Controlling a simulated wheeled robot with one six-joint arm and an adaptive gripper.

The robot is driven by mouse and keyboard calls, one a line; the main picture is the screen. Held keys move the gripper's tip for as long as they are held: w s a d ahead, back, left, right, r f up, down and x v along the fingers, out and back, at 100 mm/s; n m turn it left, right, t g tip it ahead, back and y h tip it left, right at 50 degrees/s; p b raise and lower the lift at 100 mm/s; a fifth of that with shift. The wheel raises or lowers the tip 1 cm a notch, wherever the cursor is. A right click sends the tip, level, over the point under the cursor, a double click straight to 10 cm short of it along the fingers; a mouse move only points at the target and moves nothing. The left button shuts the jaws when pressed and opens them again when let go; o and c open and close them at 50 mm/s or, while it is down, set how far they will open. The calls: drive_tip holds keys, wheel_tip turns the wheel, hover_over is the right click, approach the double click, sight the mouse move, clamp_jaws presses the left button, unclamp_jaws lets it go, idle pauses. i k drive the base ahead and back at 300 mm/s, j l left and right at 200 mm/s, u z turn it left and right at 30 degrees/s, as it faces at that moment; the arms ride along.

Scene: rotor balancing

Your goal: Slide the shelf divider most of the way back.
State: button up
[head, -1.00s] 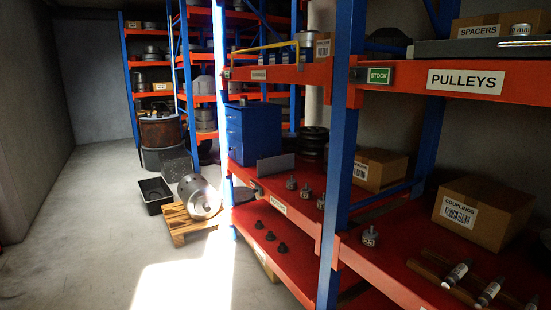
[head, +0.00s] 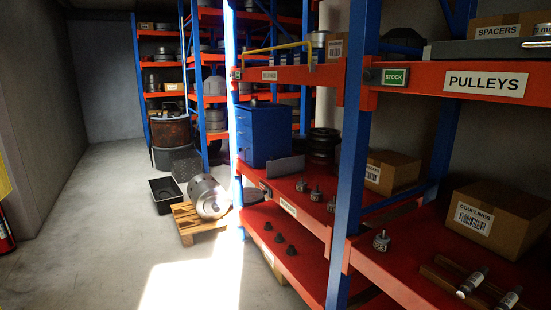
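A low grey upright plate (head: 285,167), which looks like the shelf divider, stands on the middle red shelf (head: 312,188). It is just to the right of and in front of a blue drawer cabinet (head: 263,134). Its lower edge is on or close to the shelf; I cannot tell how it is fixed. My gripper is in no view.
A blue rack post (head: 353,150) stands at the near right. Small metal parts (head: 316,194) sit near the shelf's front edge. A black stack (head: 323,147) and a carton (head: 390,172) are behind. A pallet (head: 190,236) stands on the floor; the aisle (head: 100,230) is clear.

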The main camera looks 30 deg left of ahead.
sight(287, 166)
drive_tip(key=i+j+u, duration=0.2)
drive_tip(key=i+j, duration=1.05)
drive_tip(key=i, duration=0.15)
